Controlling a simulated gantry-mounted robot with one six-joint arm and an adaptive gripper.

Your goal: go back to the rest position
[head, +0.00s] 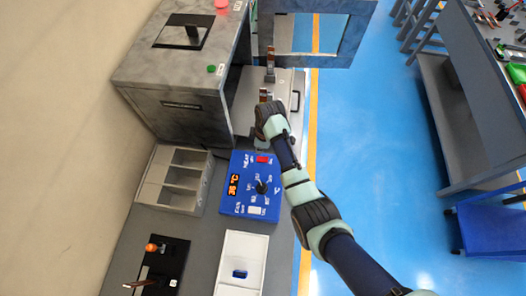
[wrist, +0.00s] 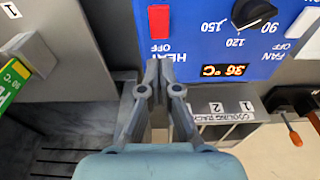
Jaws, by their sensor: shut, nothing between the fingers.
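My gripper (wrist: 160,65) is shut with nothing between its fingers in the wrist view. Its fingertips appear in front of the blue control panel (wrist: 200,35), beside the HEAT lettering and a little apart in the picture from the red switch (wrist: 159,22). I cannot tell whether they touch the panel. The display (wrist: 223,70) reads 36 °C. In the head view, my arm comes in from the lower right and its wrist hides most of the gripper. The blue panel (head: 232,196) and its red switch (head: 263,159) lie just below the wrist there.
A grey oven-like box (head: 175,85) stands at upper left, its windowed door (head: 320,60) open. A copper-coloured piece (head: 270,58) stands beside it.

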